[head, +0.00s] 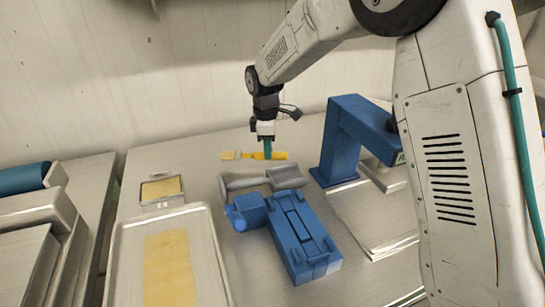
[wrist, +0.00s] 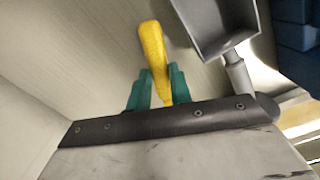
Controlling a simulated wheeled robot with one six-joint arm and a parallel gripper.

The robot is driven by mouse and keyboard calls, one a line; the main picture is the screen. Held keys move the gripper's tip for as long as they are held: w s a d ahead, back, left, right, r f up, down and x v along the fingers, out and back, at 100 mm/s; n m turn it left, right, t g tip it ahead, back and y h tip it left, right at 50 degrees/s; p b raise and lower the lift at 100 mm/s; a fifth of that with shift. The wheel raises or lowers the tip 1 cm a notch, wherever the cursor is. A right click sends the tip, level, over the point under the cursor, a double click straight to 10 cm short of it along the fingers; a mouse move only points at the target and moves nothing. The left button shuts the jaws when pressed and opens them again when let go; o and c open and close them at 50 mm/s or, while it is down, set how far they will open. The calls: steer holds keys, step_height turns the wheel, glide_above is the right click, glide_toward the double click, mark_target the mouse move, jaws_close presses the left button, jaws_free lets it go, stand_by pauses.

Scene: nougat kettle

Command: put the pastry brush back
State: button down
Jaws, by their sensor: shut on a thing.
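The pastry brush (head: 279,156) has a yellow handle and pale bristles pointing left. In the head view it lies level at the back of the worktop, and I cannot tell whether it touches the surface. My gripper (head: 267,152) points down with green fingers closed around the handle. In the wrist view the yellow handle of the brush (wrist: 152,45) passes between the two green fingers of my gripper (wrist: 158,88). The bristle end is hidden in the wrist view.
A grey scoop (head: 245,181) lies just in front of the brush. A blue machine (head: 300,235) and a blue stand (head: 340,140) are to the right. A large tray with a yellow slab (head: 170,270) and a small tray (head: 161,189) are left. The wall is close behind.

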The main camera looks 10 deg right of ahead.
step_height(320, 180, down, 3)
steer(key=shift+d+f, duration=0.15)
steer(key=shift+f, duration=0.05)
steer(key=c, duration=1.3)
jaws_free()
steer(key=shift+o, duration=0.2)
steer(key=shift+r, duration=0.1)
step_height(320, 180, up, 12)
steer(key=shift+a, duration=0.2)
